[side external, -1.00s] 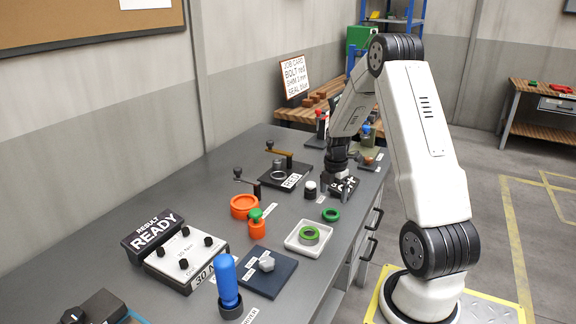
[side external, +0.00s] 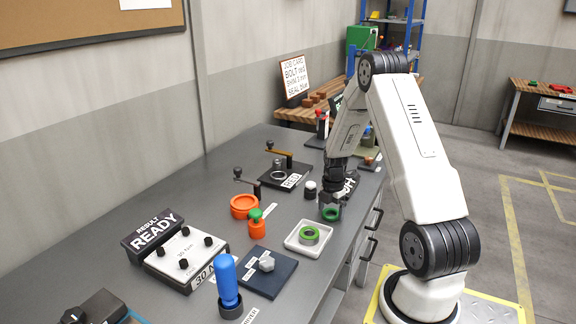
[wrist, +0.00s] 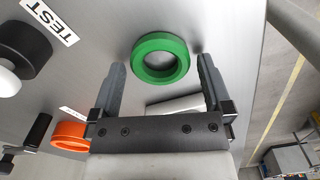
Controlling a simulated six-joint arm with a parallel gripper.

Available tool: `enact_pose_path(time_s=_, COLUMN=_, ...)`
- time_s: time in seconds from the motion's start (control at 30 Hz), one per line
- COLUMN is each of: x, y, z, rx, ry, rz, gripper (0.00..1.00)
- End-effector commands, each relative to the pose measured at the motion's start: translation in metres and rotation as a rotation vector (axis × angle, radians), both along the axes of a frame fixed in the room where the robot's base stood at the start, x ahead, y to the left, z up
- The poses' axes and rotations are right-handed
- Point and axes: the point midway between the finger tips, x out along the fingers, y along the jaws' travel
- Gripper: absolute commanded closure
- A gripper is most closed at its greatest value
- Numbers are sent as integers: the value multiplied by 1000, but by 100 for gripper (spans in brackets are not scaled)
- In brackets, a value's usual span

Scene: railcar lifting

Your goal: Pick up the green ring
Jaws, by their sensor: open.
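The green ring (side external: 331,214) lies flat on the grey bench, near its front edge. In the wrist view the green ring (wrist: 160,77) shows whole, just ahead of and between the fingertips. My gripper (side external: 332,203) is directly over the ring in the side view and partly covers it. In the wrist view my gripper (wrist: 160,66) is open, with one finger on each side of the ring and nothing held. A lighter green ring (side external: 309,228) lies in a white tray (side external: 292,243) closer to the side camera.
An orange ring (side external: 243,202) and an orange piece with a green top (side external: 257,228) stand left of the tray. A black-and-white round piece (side external: 310,188) stands behind the green ring. A blue-handled tool (side external: 228,280) is nearer the camera. The bench edge is close on the right.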

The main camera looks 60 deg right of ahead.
Motion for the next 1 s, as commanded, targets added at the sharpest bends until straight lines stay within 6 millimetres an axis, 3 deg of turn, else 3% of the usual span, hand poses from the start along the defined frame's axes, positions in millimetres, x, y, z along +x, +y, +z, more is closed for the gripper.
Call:
enact_pose_path(time_s=0.57, x=0, y=0, z=-4, rx=-1, ry=-1, rz=0, gripper=0)
enact_pose_path(time_s=0.83, x=0, y=0, z=-3, rx=-1, ry=-1, rz=0, gripper=81)
enact_pose_path(time_s=1.0, x=0, y=0, z=-3, rx=-1, ry=-1, rz=0, gripper=81)
